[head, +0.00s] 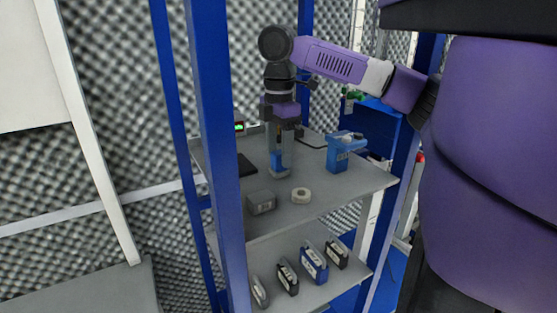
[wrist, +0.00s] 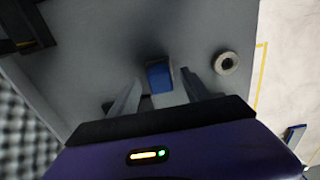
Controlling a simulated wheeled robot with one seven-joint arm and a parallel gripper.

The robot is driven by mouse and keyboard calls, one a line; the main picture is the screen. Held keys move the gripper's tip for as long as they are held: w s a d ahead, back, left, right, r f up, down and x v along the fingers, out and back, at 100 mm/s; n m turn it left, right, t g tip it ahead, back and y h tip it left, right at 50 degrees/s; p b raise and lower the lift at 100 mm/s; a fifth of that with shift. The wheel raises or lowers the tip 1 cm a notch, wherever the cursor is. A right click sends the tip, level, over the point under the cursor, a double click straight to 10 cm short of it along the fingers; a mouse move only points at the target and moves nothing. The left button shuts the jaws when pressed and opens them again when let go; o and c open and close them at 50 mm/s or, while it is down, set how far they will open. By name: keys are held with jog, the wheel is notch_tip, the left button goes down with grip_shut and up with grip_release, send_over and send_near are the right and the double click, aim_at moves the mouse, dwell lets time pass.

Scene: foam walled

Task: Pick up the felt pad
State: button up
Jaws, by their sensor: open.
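A small blue block (wrist: 160,77) with a grey edge lies on the grey shelf between my gripper's fingertips in the wrist view. It appears to be the felt pad, though I cannot make out its texture. In the head view its blue side (head: 279,165) shows below my gripper (head: 280,150), which points straight down over the shelf. My gripper (wrist: 160,95) is open in the wrist view, one finger on each side of the block. I cannot tell whether either finger touches it.
A pale ring-shaped roll (head: 301,195) and a grey box (head: 261,202) stand nearer the front edge. A blue device (head: 340,152) stands to the right, a dark flat item (head: 245,166) to the left. A blue post (head: 216,150) rises at the shelf's left. Several items line the lower shelf (head: 320,290).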

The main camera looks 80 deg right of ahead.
aim_at(279, 152)
jog(key=shift+f, duration=0.7)
grip_shut()
jog(key=shift+r, duration=0.1)
jog(key=shift+r+p, duration=0.5)
jog(key=shift+r, duration=0.05)
notch_tip(279, 152, up, 19)
jog(key=p, duration=0.1)
jog(key=shift+f, duration=0.1)
